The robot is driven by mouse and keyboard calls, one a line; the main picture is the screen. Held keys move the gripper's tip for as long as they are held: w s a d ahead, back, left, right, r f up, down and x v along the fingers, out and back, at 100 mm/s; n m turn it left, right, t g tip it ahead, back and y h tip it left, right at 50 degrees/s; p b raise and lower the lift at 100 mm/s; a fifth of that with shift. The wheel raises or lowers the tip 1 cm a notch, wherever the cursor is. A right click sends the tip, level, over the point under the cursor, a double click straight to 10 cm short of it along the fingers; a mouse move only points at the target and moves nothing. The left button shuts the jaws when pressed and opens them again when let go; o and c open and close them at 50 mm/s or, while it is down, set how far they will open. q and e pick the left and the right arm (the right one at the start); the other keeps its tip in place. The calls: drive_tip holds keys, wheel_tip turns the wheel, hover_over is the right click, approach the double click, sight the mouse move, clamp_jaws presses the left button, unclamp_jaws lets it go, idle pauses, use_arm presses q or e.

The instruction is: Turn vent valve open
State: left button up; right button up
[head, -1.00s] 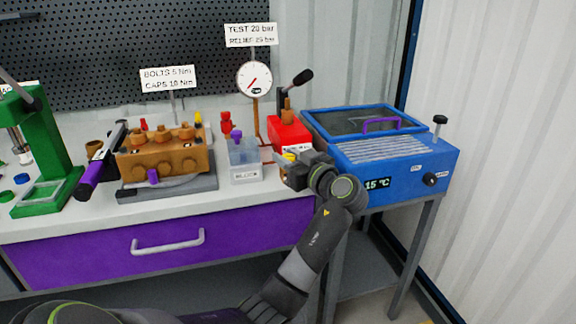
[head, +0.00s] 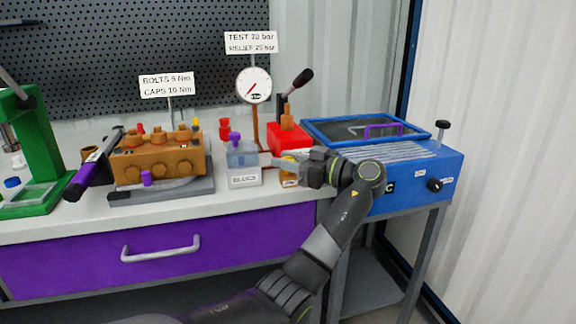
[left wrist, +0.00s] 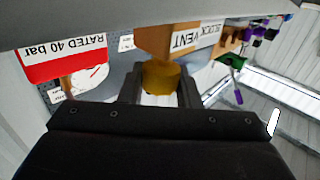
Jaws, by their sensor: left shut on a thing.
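The vent valve shows as a yellow knob (left wrist: 161,78) in the left wrist view, under an orange-brown block with a white VENT label (left wrist: 190,38). My left gripper (left wrist: 161,90) has one finger on each side of the knob and is shut on it. In the head view, my left gripper (head: 290,165) reaches in at the front of the red pump (head: 288,137). A small yellow-orange part (head: 289,181) shows just below it; the gripper hides much of this spot. My right gripper is in neither view.
A blue bath (head: 405,190) stands close on the right. A pressure gauge (head: 253,85) and a black-knobbed lever (head: 303,77) rise behind.

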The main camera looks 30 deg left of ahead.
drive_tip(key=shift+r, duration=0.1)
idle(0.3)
use_arm(q)
drive_tip(key=o, duration=1)
drive_tip(key=shift+c, duration=0.2)
